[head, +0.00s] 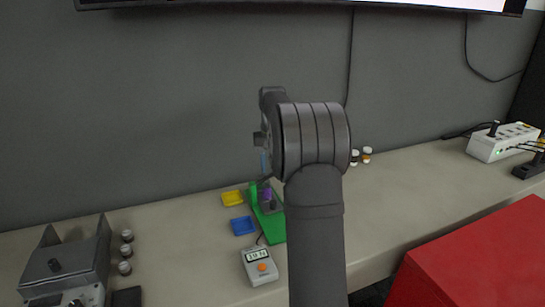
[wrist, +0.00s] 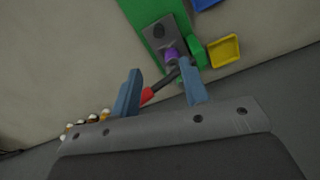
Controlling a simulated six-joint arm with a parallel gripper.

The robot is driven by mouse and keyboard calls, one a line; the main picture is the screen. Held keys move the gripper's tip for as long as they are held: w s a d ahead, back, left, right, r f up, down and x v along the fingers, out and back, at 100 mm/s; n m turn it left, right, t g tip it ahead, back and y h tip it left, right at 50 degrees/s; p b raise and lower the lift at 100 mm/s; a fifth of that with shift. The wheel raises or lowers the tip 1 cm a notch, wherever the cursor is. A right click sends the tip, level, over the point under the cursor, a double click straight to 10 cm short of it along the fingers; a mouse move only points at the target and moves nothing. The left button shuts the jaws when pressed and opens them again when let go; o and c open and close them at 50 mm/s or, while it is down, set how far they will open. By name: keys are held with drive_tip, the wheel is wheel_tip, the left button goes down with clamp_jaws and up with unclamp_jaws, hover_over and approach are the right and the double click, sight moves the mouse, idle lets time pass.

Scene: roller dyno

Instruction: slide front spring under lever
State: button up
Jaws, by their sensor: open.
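The green fixture (head: 272,228) stands on the bench, partly hidden by my arm in the head view; its green base also shows in the wrist view (wrist: 138,12). A purple spring (wrist: 171,53) sits at the grey plate (wrist: 157,30) on the fixture, and it shows small in the head view (head: 267,192). A dark lever with a red end (wrist: 148,95) runs beside the spring. My gripper (wrist: 161,78) is open, with its blue-grey fingers on either side of the lever in the wrist view. I cannot tell whether they touch it.
A yellow tray (head: 232,198) and a blue tray (head: 242,225) lie left of the fixture. A meter with an orange button (head: 258,265) is in front. Small bottles (head: 360,157) stand behind to the right. A grey machine (head: 65,262) is at left, a red cabinet (head: 475,265) at right.

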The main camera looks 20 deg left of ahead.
drive_tip(key=shift+r, duration=1.45)
drive_tip(key=shift+f, duration=0.1)
wheel_tip(320, 180, down, 17)
drive_tip(key=shift+r, duration=0.15)
drive_tip(key=shift+f, duration=0.3)
drive_tip(key=shift+s+d, duration=0.15)
